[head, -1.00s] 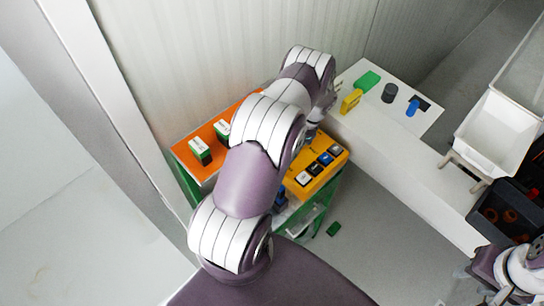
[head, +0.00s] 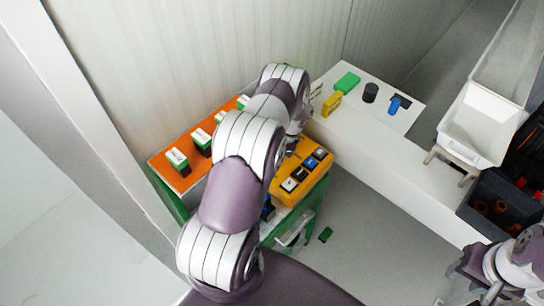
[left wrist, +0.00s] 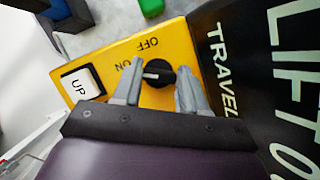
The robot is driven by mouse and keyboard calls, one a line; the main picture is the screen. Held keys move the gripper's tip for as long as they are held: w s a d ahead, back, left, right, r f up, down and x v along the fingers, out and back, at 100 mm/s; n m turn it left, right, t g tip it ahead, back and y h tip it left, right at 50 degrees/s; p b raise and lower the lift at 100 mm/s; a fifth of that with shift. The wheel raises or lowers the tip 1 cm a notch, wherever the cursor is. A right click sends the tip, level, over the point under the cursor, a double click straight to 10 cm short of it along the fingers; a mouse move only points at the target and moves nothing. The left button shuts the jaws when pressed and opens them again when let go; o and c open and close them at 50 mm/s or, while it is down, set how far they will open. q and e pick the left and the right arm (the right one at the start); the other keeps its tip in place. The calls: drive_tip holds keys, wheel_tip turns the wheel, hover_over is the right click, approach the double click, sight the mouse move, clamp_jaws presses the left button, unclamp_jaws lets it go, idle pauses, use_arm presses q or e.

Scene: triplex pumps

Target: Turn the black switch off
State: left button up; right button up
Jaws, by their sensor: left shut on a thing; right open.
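The black switch (left wrist: 158,73) is a round knob on a yellow control panel (left wrist: 97,59). Its pale pointer line points left in the left wrist view, nearer the ON lettering than the OFF lettering, both upside down. My left gripper (left wrist: 160,88) has one grey finger on each side of the knob and is shut on it. In the head view my left arm covers the switch and most of the gripper; the yellow control box (head: 319,148) shows beside it. My right gripper (head: 454,292) is at the lower right, open, partly cut off.
A white UP button (left wrist: 82,84) sits beside the switch. An orange-topped green cart (head: 165,165) holds green-and-white boxes. A white table (head: 345,118) carries several small items. A white bin (head: 480,125) and dark bin (head: 490,185) stand right.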

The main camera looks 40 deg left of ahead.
use_arm(q)
drive_tip(key=shift+f+m, duration=0.1)
drive_tip(key=shift+m, duration=0.2)
drive_tip(key=shift+d+m+t+y+b, duration=0.1)
drive_tip(key=shift+m+t+y+b, duration=0.25)
drive_tip(key=shift+m+b, duration=0.45)
drive_tip(key=m, duration=0.2)
drive_tip(key=m+t+y+b, duration=0.1)
drive_tip(key=m, duration=0.1)
drive_tip(key=shift+s+d+f+m+t+b, duration=0.1)
drive_tip(key=shift+m+t+b, duration=0.2)
drive_tip(key=shift+m, duration=0.1)
drive_tip(key=m+t+b, duration=0.1)
drive_tip(key=m, duration=0.1)
drive_tip(key=m+t+b, duration=0.1)
drive_tip(key=m, duration=0.1)
drive_tip(key=shift+s+m+b, duration=0.15)
drive_tip(key=shift+m+b, duration=0.2)
drive_tip(key=shift+m, duration=0.05)
drive_tip(key=o, duration=0.8)
drive_tip(key=shift+d, duration=0.15)
drive_tip(key=shift+r, duration=0.25)
